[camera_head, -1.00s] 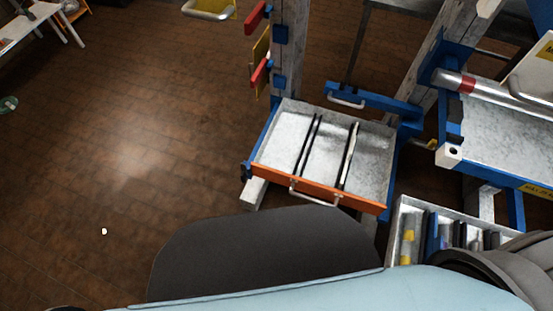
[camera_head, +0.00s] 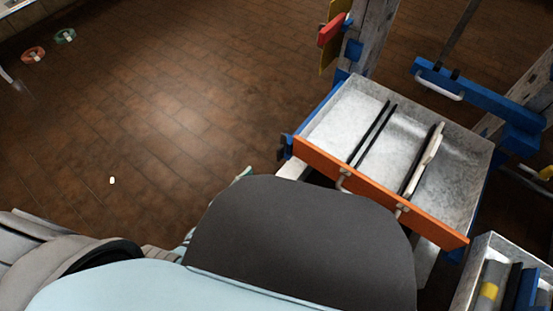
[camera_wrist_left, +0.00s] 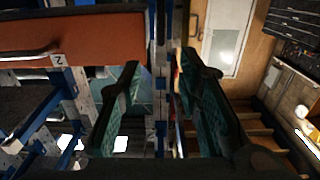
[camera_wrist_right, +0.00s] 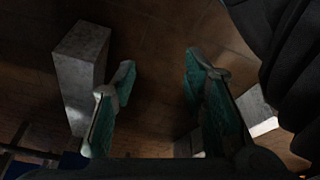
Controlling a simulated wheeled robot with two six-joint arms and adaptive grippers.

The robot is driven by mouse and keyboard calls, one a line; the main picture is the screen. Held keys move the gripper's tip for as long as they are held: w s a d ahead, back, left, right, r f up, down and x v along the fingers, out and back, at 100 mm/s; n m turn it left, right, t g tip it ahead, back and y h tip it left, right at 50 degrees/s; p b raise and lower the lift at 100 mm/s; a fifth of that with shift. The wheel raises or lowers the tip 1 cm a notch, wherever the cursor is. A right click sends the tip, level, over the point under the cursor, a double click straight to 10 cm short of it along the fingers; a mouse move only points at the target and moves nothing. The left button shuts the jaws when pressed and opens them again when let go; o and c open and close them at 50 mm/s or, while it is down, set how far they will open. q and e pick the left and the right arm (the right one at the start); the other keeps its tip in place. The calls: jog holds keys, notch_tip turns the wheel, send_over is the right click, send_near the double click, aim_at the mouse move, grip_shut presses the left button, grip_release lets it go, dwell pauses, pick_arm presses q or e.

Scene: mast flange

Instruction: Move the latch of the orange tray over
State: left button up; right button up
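The orange tray (camera_head: 375,192) is a grey metal tray with an orange front, right of centre in the head view. A small dark blue piece at its left front corner looks like the latch (camera_head: 286,147). My left gripper (camera_head: 244,173) shows only as a small green tip left of and below that corner, apart from it. In the left wrist view my left gripper (camera_wrist_left: 158,66) is open and empty, with the orange front (camera_wrist_left: 75,35) to its left; I cannot make out the latch clearly there. My right gripper (camera_wrist_right: 160,62) is open and empty in the right wrist view.
Two black dividers and a pale bar (camera_head: 428,160) lie in the tray. A second tray (camera_head: 507,254) with several parts stands at lower right. Blue brackets (camera_head: 470,90) and a wooden post (camera_head: 372,45) stand behind. A grey block (camera_wrist_right: 82,65) is beside my right gripper.

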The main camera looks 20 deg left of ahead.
aim_at(277, 152)
pick_arm(q)
jog(key=b+x, duration=0.2)
jog(key=x, duration=0.6)
jog(key=shift+a+f, duration=0.1)
jog(key=b+x, duration=0.2)
jog(key=x, duration=0.2)
jog(key=shift+w, duration=0.25)
grip_shut()
pick_arm(e)
notch_tip(277, 152, up, 10)
jog(key=a, duration=0.1)
jog(key=shift+w+f+n+g, duration=0.2)
jog(key=shift+f+n+g, duration=0.1)
jog(key=shift+n, duration=0.1)
